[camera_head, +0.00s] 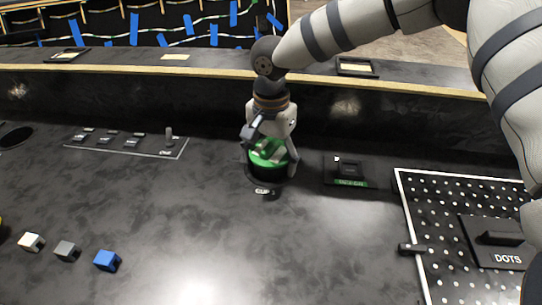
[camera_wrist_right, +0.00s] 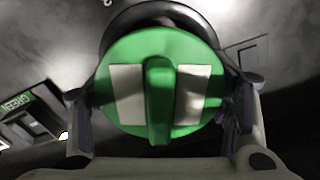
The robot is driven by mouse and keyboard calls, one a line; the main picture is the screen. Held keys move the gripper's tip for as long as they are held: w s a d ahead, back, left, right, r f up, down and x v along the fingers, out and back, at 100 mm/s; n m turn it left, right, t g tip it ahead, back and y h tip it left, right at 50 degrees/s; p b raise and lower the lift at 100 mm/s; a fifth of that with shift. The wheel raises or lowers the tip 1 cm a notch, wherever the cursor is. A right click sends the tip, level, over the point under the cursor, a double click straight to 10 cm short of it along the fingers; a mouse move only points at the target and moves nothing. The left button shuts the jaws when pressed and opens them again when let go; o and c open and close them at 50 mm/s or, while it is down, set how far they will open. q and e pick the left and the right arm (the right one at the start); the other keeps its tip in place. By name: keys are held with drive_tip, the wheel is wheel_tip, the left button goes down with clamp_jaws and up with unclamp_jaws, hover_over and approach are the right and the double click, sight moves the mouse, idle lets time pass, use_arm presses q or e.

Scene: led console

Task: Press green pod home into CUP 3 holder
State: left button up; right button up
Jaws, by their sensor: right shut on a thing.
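The green pod (camera_head: 267,155) is round, with a raised rib across its top and two pale pads, as the right wrist view shows (camera_wrist_right: 159,88). It sits at a black round holder (camera_head: 263,188) on the console, with a partly legible label in front. My right gripper (camera_head: 269,158) points down over the pod, a finger on each side of it. It is shut on the pod. A dark ring shows behind the pod in the right wrist view; how deep the pod sits in it is hidden. My left gripper is out of view.
A black block with a green label (camera_head: 350,183) stands just right of the holder. A white-edged pegboard (camera_head: 440,215) is at the right. A switch panel (camera_head: 125,142) is at the left. White, grey and blue cubes (camera_head: 107,261) lie at front left.

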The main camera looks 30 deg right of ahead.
drive_tip(key=shift+f, duration=0.15)
drive_tip(key=o, duration=1.2)
drive_tip(key=shift+c, duration=0.2)
wheel_tip(320, 180, up, 12)
drive_tip(key=shift+r, duration=0.1)
